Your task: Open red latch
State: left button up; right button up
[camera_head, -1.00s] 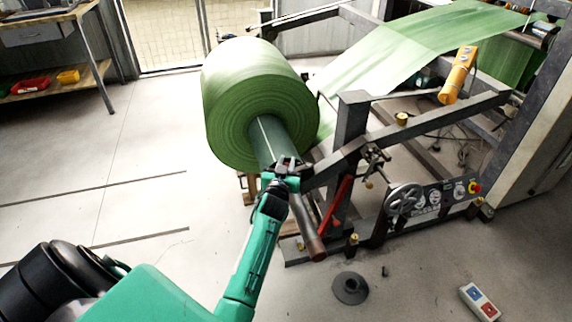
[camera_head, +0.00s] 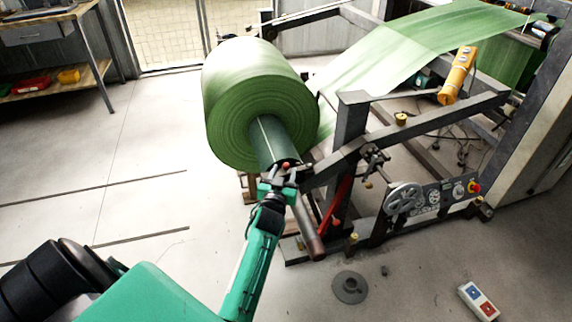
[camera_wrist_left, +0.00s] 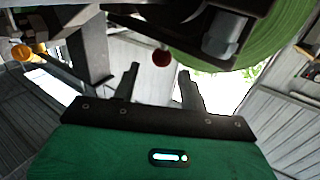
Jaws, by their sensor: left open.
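A small red ball knob (camera_head: 285,166), seemingly part of the red latch, is at the end of the roll's shaft, beside the dark frame arm. In the left wrist view the red knob (camera_wrist_left: 162,58) hangs between and just beyond my fingertips, on a dark stem. My left gripper (camera_head: 277,181) is open and just below the knob. In the wrist view the open left gripper (camera_wrist_left: 159,77) has nothing between its fingers. Whether a finger touches the knob cannot be told. My right gripper is not in view.
The large green roll (camera_head: 250,95) is just beyond the gripper. A dark steel frame (camera_head: 352,118) stands to the right, with a red lever (camera_head: 337,205) and a handwheel (camera_head: 403,199) low on it. A round grey base (camera_head: 350,287) lies on the floor. Open floor is at left.

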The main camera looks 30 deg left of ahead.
pick_arm(q)
jog(key=v, duration=0.9)
jog(key=shift+p, duration=0.4)
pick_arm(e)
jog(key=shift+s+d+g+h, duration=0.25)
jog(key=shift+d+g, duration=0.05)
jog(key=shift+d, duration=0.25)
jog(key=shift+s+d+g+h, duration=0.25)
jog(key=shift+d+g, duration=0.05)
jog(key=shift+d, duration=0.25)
pick_arm(q)
jog(key=shift+d, duration=0.1)
